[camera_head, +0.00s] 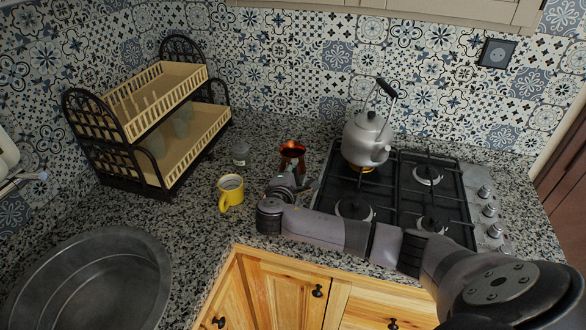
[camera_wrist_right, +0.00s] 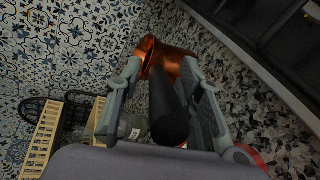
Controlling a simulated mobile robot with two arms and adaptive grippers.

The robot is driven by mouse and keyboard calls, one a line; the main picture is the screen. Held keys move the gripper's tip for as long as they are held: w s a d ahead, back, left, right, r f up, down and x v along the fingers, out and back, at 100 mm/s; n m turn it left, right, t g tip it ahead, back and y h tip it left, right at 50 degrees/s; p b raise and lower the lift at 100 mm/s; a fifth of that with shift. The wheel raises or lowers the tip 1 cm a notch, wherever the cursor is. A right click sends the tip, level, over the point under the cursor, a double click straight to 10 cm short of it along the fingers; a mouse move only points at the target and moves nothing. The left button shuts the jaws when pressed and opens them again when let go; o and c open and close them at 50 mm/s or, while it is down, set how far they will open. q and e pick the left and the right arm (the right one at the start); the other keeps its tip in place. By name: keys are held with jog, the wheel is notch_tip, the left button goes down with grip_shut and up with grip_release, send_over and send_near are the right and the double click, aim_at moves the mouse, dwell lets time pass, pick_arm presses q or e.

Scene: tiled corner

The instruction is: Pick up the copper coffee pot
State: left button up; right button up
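The copper coffee pot (camera_head: 292,153) stands on the granite counter, left of the stove. My right gripper (camera_head: 298,181) is just in front of it, low over the counter. In the right wrist view the pot's copper body (camera_wrist_right: 172,54) is beyond the fingertips, and its dark handle (camera_wrist_right: 167,112) points back between the fingers of the right gripper (camera_wrist_right: 163,72). The fingers are apart on both sides of the handle, with a gap showing on the left side. The pot's lower part is partly hidden by the gripper in the head view. My left gripper is not in view.
A yellow mug (camera_head: 231,191) stands just left of my right gripper, with a small glass jar (camera_head: 240,153) behind it. A grey kettle (camera_head: 366,138) sits on the gas stove (camera_head: 455,200) to the right. A dish rack (camera_head: 165,150) and metal basin (camera_head: 90,285) are at left.

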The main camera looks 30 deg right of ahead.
grip_shut()
dwell(0.6)
jog(key=shift+r, duration=0.1)
